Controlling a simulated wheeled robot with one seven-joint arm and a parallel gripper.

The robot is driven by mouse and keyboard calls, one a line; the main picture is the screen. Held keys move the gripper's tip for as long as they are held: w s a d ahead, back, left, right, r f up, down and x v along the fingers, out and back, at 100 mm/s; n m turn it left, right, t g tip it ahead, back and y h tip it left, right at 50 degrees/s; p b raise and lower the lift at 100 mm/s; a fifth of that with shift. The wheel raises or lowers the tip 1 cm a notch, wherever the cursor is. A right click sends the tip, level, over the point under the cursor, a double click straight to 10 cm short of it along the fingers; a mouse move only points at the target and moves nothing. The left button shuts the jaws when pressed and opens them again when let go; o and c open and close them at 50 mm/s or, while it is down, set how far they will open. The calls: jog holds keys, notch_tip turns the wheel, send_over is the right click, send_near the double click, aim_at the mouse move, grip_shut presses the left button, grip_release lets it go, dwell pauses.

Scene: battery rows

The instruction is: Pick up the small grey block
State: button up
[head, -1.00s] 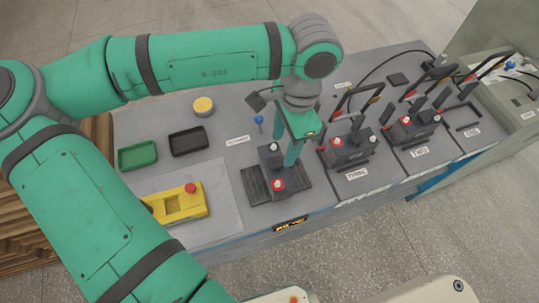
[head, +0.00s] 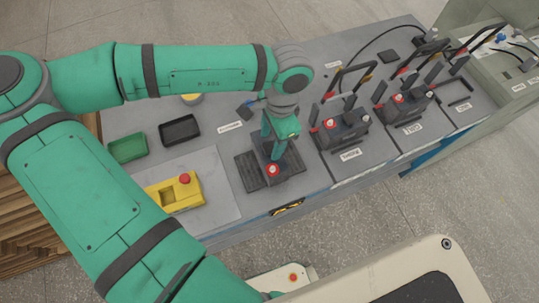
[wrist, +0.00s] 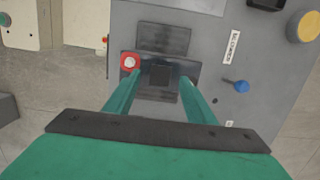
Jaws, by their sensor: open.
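The small grey block (wrist: 160,75) shows as a dark square between my fingers in the wrist view. In the head view my gripper (head: 275,150) points down over the same plate (head: 290,170), just behind the red button (head: 272,170). There my fingers mostly hide the block.
A yellow box with a red button (head: 175,193) and green (head: 127,148) and black (head: 180,131) trays lie to the left. Battery units with upright handles (head: 340,130) stand close on the right. A blue-topped knob (wrist: 241,86) stands near the plate.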

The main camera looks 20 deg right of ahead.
jog(key=shift+a+f, duration=0.1)
jog(key=shift+f, duration=0.55)
grip_shut()
jog(key=shift+r, duration=0.1)
dwell(0.8)
